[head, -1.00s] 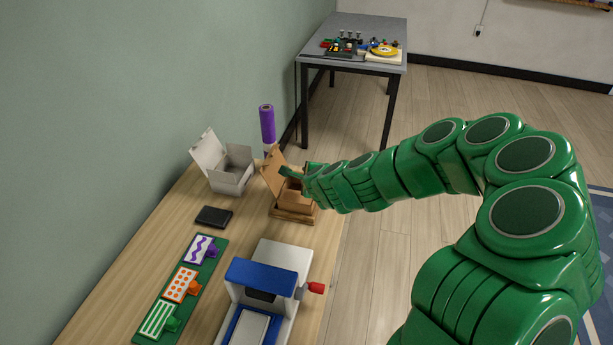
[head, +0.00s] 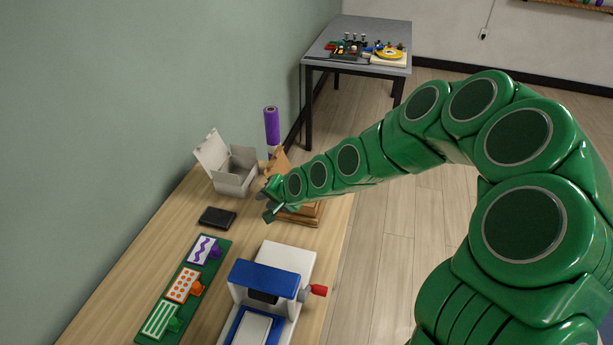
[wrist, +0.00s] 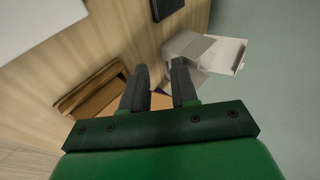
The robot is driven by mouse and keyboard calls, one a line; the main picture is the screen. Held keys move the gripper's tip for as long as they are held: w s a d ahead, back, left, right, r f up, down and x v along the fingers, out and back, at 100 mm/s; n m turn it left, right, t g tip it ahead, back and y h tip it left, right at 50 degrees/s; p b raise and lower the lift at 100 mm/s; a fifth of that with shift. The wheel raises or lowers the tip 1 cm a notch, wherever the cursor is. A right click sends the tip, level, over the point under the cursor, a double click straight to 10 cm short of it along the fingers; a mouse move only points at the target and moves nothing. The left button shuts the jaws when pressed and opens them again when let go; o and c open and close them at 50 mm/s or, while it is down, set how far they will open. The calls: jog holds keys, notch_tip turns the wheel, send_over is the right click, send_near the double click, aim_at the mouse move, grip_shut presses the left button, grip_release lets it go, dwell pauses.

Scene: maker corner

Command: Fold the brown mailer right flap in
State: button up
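The brown mailer (head: 277,161) stands on the wooden table, largely hidden behind my arm in the head view. Its raised lid and a part of its right side show; its right flap cannot be made out. My gripper (head: 268,203) is at the mailer's left front side in the head view. In the wrist view its two fingers (wrist: 160,88) are apart, with nothing clearly held between them.
An open white box (head: 234,178) stands left of the mailer, and a purple roll (head: 271,126) behind. A black wallet-like item (head: 217,217), a green board (head: 161,321) with patterned cards and a blue-and-white machine (head: 262,278) are nearer. Bare table (head: 165,232) lies along the wall.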

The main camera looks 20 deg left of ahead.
jog(key=d+f+n+h, duration=0.2)
jog(key=d+n, duration=0.1)
jog(key=d+f+n+h, duration=0.2)
jog(key=d+n+h, duration=0.1)
jog(key=d+n, duration=0.1)
jog(key=w+d+f+n+h, duration=0.1)
jog(key=d+f+n+h, duration=0.1)
jog(key=d+n, duration=0.1)
jog(key=shift+w+d+f+n+h, duration=0.1)
jog(key=shift+d+f+n+h, duration=0.25)
jog(key=shift+n, duration=0.25)
jog(key=w+a+r+n+t, duration=0.1)
jog(key=w+n+t, duration=0.1)
jog(key=w, duration=0.1)
jog(key=w+a+r+n+t, duration=0.2)
jog(key=w+n, duration=0.1)
jog(key=w, duration=0.1)
jog(key=w+a+r+n+t, duration=0.1)
jog(key=w+a+n+t, duration=0.1)
jog(key=w+t, duration=0.1)
jog(key=shift+w+a+r+n+h, duration=0.1)
jog(key=shift+w+r+n+h, duration=0.3)
jog(key=shift+w, duration=0.2)
jog(key=shift+x, duration=3.9)
jog(key=shift+c, duration=0.3)
grip_shut()
